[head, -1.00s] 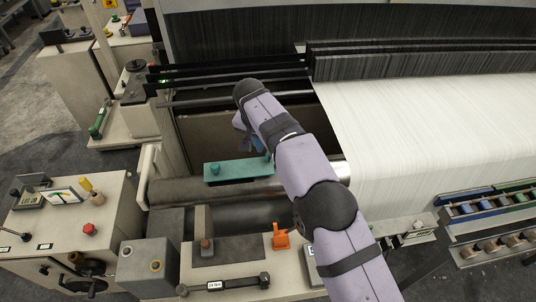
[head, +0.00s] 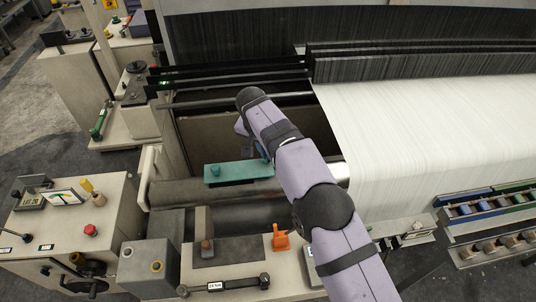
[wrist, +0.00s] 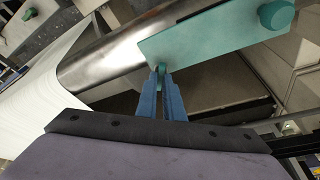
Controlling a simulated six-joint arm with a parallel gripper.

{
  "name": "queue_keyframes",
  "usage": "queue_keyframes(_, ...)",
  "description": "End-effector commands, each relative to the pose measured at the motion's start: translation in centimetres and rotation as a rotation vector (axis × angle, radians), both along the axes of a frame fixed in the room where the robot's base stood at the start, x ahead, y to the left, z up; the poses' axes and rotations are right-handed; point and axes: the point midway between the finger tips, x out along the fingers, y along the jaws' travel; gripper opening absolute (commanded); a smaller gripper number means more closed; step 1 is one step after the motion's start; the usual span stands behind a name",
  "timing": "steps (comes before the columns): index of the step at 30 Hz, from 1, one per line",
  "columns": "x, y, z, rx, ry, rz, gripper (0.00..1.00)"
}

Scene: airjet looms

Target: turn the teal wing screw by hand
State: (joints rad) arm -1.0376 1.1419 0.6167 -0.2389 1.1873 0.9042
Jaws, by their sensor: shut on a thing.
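The teal wing screw (wrist: 161,70) stands at the edge of a flat teal plate (wrist: 205,38) in the wrist view. My gripper (wrist: 161,79) has its two blue fingers closed on the screw, one on each side. The plate (head: 235,173) lies beside the steel roller in the head view. There my arm hides the wing screw and most of the gripper. How far the screw is turned cannot be told.
A round teal knob (wrist: 276,15) stands at the plate's other end. A steel roller (wrist: 115,62) runs alongside, with white cloth (head: 410,120) to the right. An orange lever (head: 281,241) and control box (head: 70,220) are nearer.

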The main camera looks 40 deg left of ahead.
Motion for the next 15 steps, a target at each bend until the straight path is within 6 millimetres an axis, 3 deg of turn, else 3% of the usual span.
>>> queue_keyframes(3,-0.04,-0.03,-0.14,-0.002,0.002,0.001,0.0)
queue_keyframes(4,-0.04,-0.04,-0.15,-0.002,0.002,0.001,0.15)
queue_keyframes(6,-0.04,-0.04,-0.15,-0.003,0.002,0.0,0.27)
queue_keyframes(15,-0.03,-0.03,0.03,-0.001,0.001,0.0,0.27)
